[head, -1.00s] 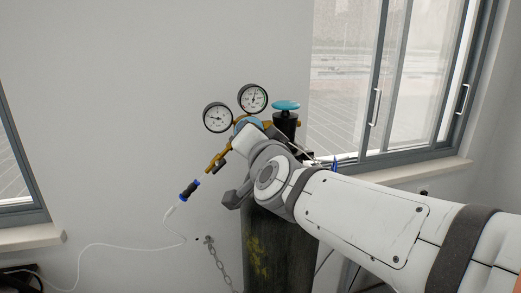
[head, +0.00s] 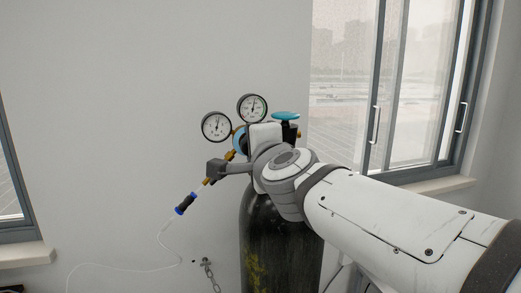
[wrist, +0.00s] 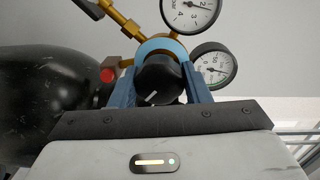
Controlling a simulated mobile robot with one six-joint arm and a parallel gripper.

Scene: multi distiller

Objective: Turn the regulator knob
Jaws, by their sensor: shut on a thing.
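The regulator knob (wrist: 160,80) is black and round with a white mark on its face. It sits in front of a light blue ring (wrist: 165,47) on the regulator. My gripper (wrist: 160,92) has its blue fingers on either side of the knob and is shut on it. In the head view, my wrist and arm hide the knob, while part of the blue ring (head: 239,140) shows. Two round gauges, the left one (head: 217,127) and the right one (head: 252,108), stand above the regulator.
A dark gas cylinder (head: 262,235) stands below my wrist, with a turquoise valve handwheel (head: 286,115) on top. A brass outlet leads to a blue-and-black hose connector (head: 186,203) and thin hose. A chain (head: 207,268) hangs on the wall. A window is at right.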

